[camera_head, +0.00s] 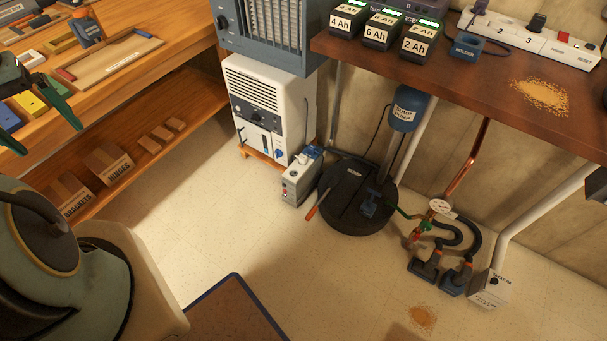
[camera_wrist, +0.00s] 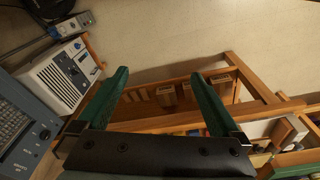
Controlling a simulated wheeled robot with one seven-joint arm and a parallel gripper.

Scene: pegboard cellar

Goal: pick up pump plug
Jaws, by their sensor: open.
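The pump area stands on the floor at the back: a round black sump lid (camera_head: 345,212) with a blue cylinder labelled as a pump (camera_head: 407,108) on a grey pipe behind it. A small dark blue plug-like piece (camera_head: 370,204) rests on the lid; I cannot tell for sure that it is the pump plug. A grey box with a blue top (camera_head: 302,178) stands left of the lid and also shows in the wrist view (camera_wrist: 72,26). My gripper (camera_head: 52,138) has green fingers, is open and empty, and is by the workbench at the left, far from the lid. Its fingers frame the wrist view (camera_wrist: 160,73).
A white dehumidifier (camera_head: 265,105) stands behind the grey box. A shelf with battery packs (camera_head: 383,28) overhangs the lid's right side. Hoses with dark blue ends (camera_head: 455,277) and a gauge (camera_head: 439,206) lie right. Floor (camera_head: 215,200) between bench and lid is clear.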

